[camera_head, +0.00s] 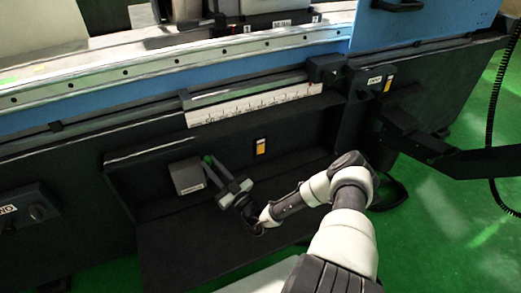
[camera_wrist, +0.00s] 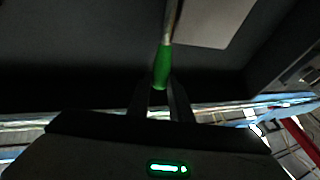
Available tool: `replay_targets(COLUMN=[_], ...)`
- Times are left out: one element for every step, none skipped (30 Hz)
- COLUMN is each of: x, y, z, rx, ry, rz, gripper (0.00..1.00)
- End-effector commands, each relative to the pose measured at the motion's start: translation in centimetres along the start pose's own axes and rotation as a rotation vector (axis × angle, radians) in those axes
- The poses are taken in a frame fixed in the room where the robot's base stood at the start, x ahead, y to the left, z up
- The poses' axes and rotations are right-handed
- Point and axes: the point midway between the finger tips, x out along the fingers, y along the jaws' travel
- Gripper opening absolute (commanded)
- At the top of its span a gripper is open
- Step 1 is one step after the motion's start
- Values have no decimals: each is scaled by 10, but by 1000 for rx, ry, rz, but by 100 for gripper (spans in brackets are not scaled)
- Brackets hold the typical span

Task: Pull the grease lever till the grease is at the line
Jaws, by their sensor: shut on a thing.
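The grease lever (camera_wrist: 162,66) has a green grip on a thin metal rod. In the wrist view the grip's end sits between the fingers of my gripper (camera_wrist: 161,100), which is shut on it. In the head view the green grip (camera_head: 207,160) shows as a small spot beside a grey box (camera_head: 187,175) on the dark machine front. My gripper (camera_head: 212,168) reaches up to it from the lower right. No grease level or line can be made out in either view.
A white scale strip (camera_head: 254,105) runs along the machine above the recess. A small orange label (camera_head: 260,146) is on the dark wall right of the gripper. A dark ledge (camera_head: 190,243) lies below. A dark arm-like bracket (camera_head: 440,152) juts out at the right.

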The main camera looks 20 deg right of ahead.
Motion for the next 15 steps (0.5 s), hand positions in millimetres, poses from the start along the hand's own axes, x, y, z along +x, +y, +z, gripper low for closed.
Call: replay_targets(x=[-4, -6, -7, -8, -9, -10, -11, -11, -11, -11, -11, -11, -11, -11, -11], y=[-2, -2, -3, -3, -4, -4, -4, -4, -4, -4, -4, -4, -4, -4, -4], z=[4, 4, 4, 4, 4, 4, 4, 3, 3, 3, 3, 3, 3, 3, 3], rx=[-4, -7, -12, -15, -16, -18, -19, -20, -21, -21, -21, -21, -21, -21, -21], ry=[13, 23, 35, 44, 50, 56, 59, 61, 63, 63, 63, 63, 63, 63, 63], rz=[1, 0, 0, 0, 0, 0, -1, -1, -1, -2, -2, -2, -2, -2, -2], gripper=[0, 0, 0, 0, 0, 0, 0, 0, 0, 0, 0, 0, 0, 0, 0])
